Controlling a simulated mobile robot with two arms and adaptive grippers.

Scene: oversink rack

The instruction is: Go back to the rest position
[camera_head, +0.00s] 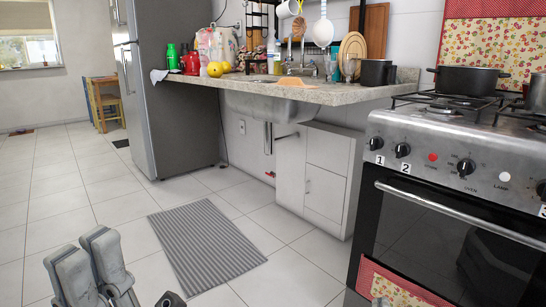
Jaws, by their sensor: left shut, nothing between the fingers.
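My left gripper (80,247) is at the bottom left of the head view, low over the tiled floor, left of the grey ribbed mat. Its two grey fingers point up in the picture. It is shut with nothing held, and it is apart from the counter and everything on it. A small dark part shows at the bottom edge to its right; I cannot tell what it belongs to.
The stone counter (345,94) with the sink stands at the back, holding a chopping board, pots and fruit. The stove (450,170) is on the right and the grey fridge (175,90) back left. The mat (205,245) lies on open floor.

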